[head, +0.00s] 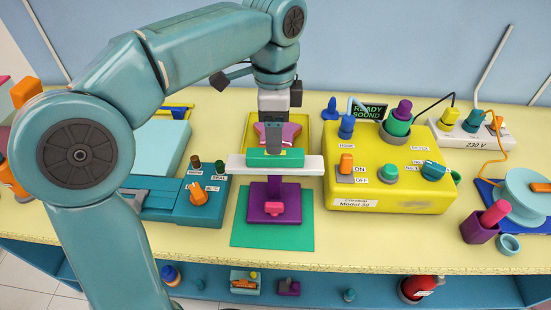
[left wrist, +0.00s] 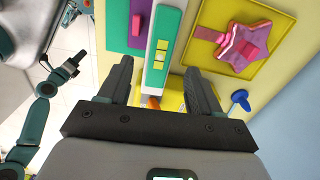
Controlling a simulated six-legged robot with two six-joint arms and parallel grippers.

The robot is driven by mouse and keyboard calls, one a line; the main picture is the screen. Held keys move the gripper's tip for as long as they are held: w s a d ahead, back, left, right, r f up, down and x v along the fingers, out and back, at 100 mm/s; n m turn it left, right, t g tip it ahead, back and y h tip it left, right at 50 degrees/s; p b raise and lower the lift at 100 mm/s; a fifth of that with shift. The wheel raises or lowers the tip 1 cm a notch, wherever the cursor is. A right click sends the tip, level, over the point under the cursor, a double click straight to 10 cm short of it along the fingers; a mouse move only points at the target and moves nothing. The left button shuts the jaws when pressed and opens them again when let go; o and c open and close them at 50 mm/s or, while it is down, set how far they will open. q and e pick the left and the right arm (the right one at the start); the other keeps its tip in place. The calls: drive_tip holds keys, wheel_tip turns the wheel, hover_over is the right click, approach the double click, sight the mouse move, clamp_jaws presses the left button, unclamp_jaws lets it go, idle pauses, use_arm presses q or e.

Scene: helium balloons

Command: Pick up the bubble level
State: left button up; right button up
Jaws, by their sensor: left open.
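The bubble level looks like the teal bar with small yellow windows in the left wrist view (left wrist: 158,62); in the head view the bubble level (head: 275,158) lies with a long white bar over a purple stand (head: 274,205). My left gripper (head: 274,128) points down just above and behind it. In the left wrist view the left gripper (left wrist: 158,70) has its fingers spread, one on each side of the bar's line, with nothing held. Its fingertips are partly hidden in the head view. What seems to be my right arm shows small at the wrist view's left; its jaws are unclear.
A yellow tray (head: 302,122) with a pink star-shaped piece stands behind. A yellow control box (head: 395,185) is close on the right, a blue panel box (head: 160,205) on the left. A green mat (head: 272,236) lies under the stand, near the table's front edge.

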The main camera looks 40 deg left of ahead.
sight(275, 157)
use_arm(q)
drive_tip(key=shift+d+f, duration=0.2)
drive_tip(key=shift+f, duration=0.4)
drive_tip(key=f, duration=0.4)
drive_tip(key=shift+a, duration=0.25)
drive_tip(key=shift+w+d+f, duration=0.1)
drive_tip(key=shift+f, duration=0.25)
drive_tip(key=c, duration=1.1)
clamp_jaws()
drive_tip(key=shift+r, duration=0.15)
